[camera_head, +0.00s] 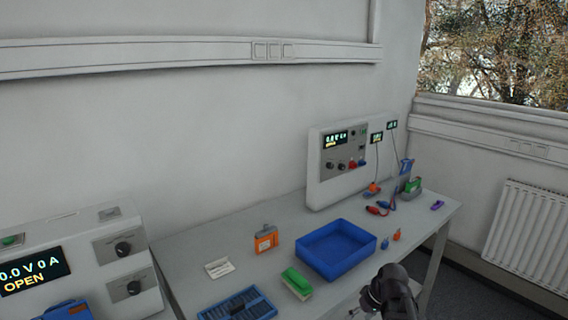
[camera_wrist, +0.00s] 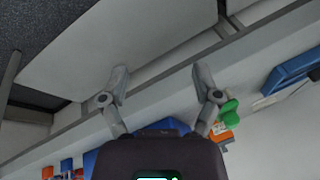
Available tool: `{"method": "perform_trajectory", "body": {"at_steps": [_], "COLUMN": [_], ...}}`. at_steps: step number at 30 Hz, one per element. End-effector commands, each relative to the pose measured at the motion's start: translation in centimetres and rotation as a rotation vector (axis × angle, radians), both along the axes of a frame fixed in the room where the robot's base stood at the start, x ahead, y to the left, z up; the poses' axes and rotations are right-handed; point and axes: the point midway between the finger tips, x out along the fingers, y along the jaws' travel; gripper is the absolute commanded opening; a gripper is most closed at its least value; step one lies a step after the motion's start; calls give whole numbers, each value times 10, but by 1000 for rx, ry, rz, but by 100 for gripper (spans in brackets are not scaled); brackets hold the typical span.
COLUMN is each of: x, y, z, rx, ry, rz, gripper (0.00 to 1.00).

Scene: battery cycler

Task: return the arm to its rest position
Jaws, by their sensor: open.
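My gripper (camera_wrist: 160,76) is open, its two grey fingers spread wide with nothing between them in the wrist view.
A green block (camera_head: 297,283), an orange box (camera_head: 265,239), a white card (camera_head: 219,268) and a blue compartment box (camera_head: 238,305) sit left of my arm. A cycler panel (camera_head: 346,160) stands behind, with leads nearby. A radiator (camera_head: 527,235) is at right.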

Motion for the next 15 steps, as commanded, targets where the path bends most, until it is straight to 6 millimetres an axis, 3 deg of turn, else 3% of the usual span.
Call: {"method": "perform_trajectory", "body": {"at_steps": [6, 15], "x": [-39, -66], "y": [31, 45], "z": [6, 11], "rx": [-154, -299], "ry": [118, 176], "rz": [-104, -218], "gripper": [81, 81]}}
